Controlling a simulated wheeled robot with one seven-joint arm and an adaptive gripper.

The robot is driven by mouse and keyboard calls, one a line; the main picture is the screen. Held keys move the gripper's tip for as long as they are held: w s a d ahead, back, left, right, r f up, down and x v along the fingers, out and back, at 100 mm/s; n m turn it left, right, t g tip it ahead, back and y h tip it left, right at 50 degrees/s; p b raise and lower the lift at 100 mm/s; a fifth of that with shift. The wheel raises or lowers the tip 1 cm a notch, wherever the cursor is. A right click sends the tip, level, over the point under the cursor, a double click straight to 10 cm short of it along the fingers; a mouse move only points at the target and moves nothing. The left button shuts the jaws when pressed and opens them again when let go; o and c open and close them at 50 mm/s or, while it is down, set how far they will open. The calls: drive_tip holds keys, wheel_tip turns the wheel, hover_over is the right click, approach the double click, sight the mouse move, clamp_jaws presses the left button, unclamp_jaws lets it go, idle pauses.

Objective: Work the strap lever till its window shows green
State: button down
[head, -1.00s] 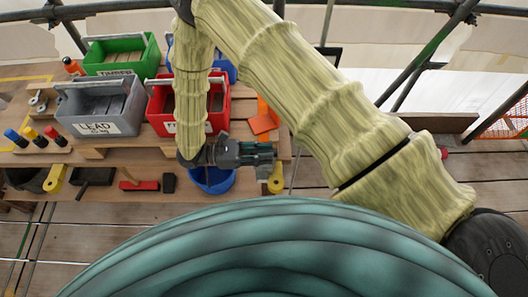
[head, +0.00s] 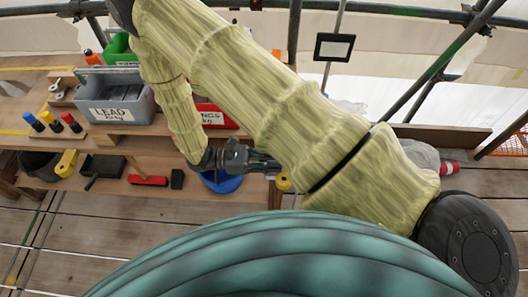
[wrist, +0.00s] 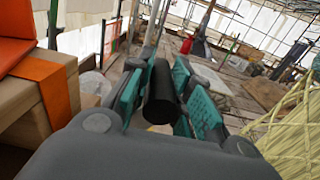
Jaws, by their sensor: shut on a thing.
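My gripper (head: 268,165) is at the right end of the workbench in the head view, just above and right of a blue bucket (head: 222,183). In the wrist view its teal fingers (wrist: 160,85) are closed around a black cylindrical grip (wrist: 161,95), which I take to be the strap lever's handle. An orange strap (wrist: 58,95) runs over a pale timber block left of the fingers. The strap is hidden behind my arm in the head view. No indicator window or green colour on the lever can be made out.
A grey crate (head: 115,98) marked LEAD stands on the bench (head: 90,139). A red crate (head: 214,116) is mostly hidden by my arm. A floodlight (head: 334,47) stands behind. Scaffold poles (head: 430,62) rise at the right. Plank floor (head: 120,215) is open in front.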

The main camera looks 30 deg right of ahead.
drive_tip(key=shift+f, duration=0.1)
drive_tip(key=c, duration=1.3)
unclamp_jaws()
drive_tip(key=shift+c, duration=0.2)
drive_tip(key=shift+o, duration=0.4)
drive_tip(key=shift+w+d, duration=0.1)
drive_tip(key=shift+w, duration=0.05)
drive_tip(key=v, duration=1.2)
